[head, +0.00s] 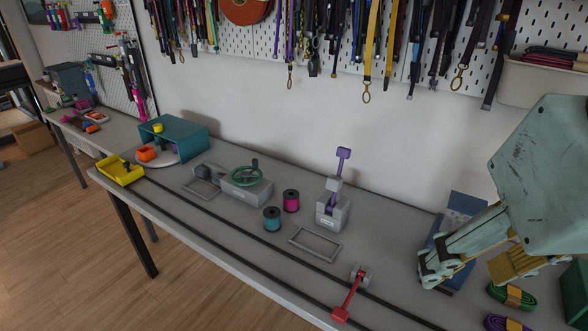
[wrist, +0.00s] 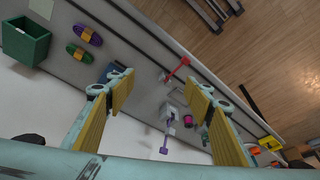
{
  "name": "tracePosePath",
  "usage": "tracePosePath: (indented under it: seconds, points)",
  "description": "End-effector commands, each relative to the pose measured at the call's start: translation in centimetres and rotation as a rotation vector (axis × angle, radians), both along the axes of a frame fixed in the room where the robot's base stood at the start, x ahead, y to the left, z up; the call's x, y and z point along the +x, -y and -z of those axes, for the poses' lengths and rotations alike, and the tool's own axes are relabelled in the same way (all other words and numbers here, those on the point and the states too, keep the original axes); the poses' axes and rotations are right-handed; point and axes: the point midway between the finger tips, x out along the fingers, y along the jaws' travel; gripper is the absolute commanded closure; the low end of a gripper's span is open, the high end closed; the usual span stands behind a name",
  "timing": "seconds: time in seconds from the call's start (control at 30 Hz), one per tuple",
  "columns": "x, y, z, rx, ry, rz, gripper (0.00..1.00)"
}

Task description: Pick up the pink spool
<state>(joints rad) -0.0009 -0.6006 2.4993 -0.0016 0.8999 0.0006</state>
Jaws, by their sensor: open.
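The pink spool (head: 291,201) stands upright on the grey bench in the head view, just behind and right of the teal spool (head: 272,218).
A purple-handled lever block (head: 332,208) stands right of the pink spool. A green-wheeled grey device (head: 246,184) stands left. A grey rectangular frame (head: 315,244) lies in front. A red lever (head: 348,295) sits by the dark rails. Cord bundles (head: 511,296) lie at right.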

Motion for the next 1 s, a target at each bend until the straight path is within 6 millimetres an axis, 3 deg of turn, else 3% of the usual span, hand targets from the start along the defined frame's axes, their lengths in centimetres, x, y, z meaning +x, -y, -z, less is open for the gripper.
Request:
tracePosePath:
  seconds: [0.37,1.0]
  points:
    - [2.0,-0.3,-0.9,-0.016,-0.013,-0.058,0.52]
    - [12.8,-2.3,-3.9,-0.097,-0.070,-0.359,0.52]
